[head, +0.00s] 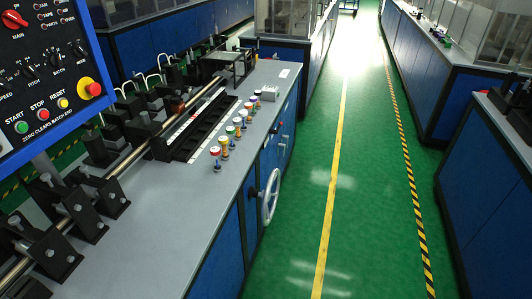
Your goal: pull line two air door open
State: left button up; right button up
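Neither of my grippers is in view. A long machine bench with a grey top (165,240) runs from the lower left toward the back. Its right side has blue panels (222,262) facing the aisle. Farther along that side are blue door-like panels (283,138) with small light handles, and they look closed. I cannot tell from any label which one is the air door or which bench is line two. A pale handwheel (270,197) sticks out from the bench side nearer me.
A control panel (45,75) with buttons and knobs stands at the left. Several coloured-top valves or knobs (230,130) line the bench edge. The green aisle floor (370,210) is clear, with yellow lines. Another blue bench (487,225) stands at the right.

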aim_at(268, 157)
jog(key=i+l+u, duration=0.25)
jog(key=l+u, duration=0.15)
jog(key=i+l+u, duration=0.25)
jog(key=l+u, duration=0.15)
